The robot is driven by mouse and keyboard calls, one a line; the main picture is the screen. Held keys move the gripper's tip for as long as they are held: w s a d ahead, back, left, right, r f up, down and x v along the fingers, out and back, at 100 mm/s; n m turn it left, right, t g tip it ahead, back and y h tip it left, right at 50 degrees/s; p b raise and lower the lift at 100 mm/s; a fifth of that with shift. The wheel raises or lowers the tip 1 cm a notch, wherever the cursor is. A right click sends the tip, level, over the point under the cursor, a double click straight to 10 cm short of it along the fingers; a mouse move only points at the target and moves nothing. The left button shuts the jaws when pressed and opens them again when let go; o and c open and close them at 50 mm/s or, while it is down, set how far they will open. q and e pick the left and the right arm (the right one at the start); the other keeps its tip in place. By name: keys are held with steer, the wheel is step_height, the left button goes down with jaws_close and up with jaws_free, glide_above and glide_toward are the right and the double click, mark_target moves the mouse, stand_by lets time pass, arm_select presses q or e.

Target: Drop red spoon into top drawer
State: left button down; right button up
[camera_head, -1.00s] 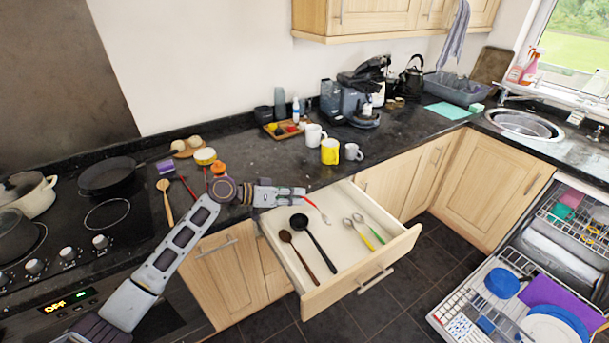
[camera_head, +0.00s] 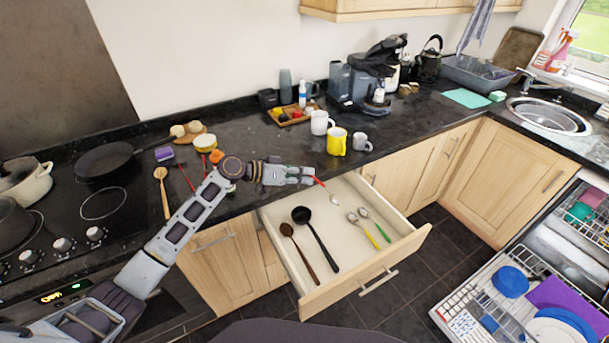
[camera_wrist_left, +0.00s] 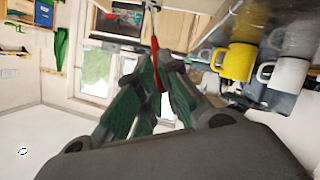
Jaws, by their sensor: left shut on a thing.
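My left gripper (camera_head: 312,176) is shut on the red spoon (camera_head: 328,190) by its handle, above the back part of the open top drawer (camera_head: 340,290). The spoon's free end points down and right over the drawer. In the left wrist view the red spoon (camera_wrist_left: 156,62) stands out from between the green-padded fingers (camera_wrist_left: 155,85). The drawer holds a brown spoon (camera_head: 298,252), a black ladle (camera_head: 318,240), a yellow-handled spoon (camera_head: 366,232) and a green-handled spoon (camera_head: 376,226). My right gripper is not in view.
On the counter behind the gripper stand a white mug (camera_head: 320,123), a yellow mug (camera_head: 336,143) and a small grey mug (camera_head: 362,143). Several utensils lie left, near the hob (camera_head: 105,205). An open dishwasher (camera_head: 520,300) is at the right. The drawer's floor has bare patches.

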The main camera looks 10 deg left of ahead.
arm_select(q)
step_height(320, 180, down, 6)
steer(key=b, duration=0.3)
steer(key=c, duration=1.5)
jaws_free()
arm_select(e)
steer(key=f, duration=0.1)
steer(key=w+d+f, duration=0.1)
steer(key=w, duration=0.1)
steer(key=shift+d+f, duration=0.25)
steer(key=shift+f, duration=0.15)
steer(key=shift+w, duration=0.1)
arm_select(q)
steer(key=shift+a, duration=0.15)
steer(key=shift+v, duration=5.9)
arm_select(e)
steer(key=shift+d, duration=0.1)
arm_select(q)
steer(key=shift+s, duration=0.1)
